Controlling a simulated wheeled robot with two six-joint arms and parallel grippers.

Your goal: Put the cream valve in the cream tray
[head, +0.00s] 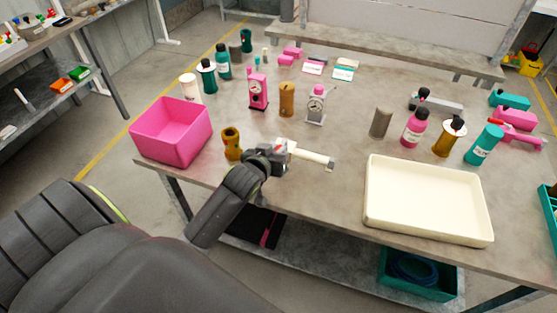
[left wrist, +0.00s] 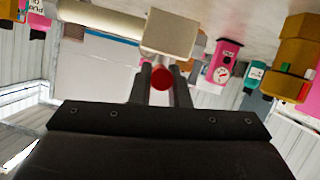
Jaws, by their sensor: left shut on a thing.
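The cream valve (head: 312,154) is at my left gripper (head: 283,150), its long cream body stretching right over the table's front part. In the left wrist view, its cream block and pipe (left wrist: 170,33) show just beyond the fingers. My left gripper (left wrist: 162,88) is shut on the valve, with a round red end between the fingers. I cannot tell whether the valve touches the table. The cream tray (head: 425,200) lies empty at the table's front right, apart from the valve. My right gripper is not in view.
A pink bin (head: 172,132) stands at the left front, with an amber-brown fitting (head: 231,143) beside the gripper. Pink and grey gauge pumps (head: 316,105) stand behind. A grey cylinder (head: 380,122) and several bottles stand behind the tray. Bare tabletop lies between valve and tray.

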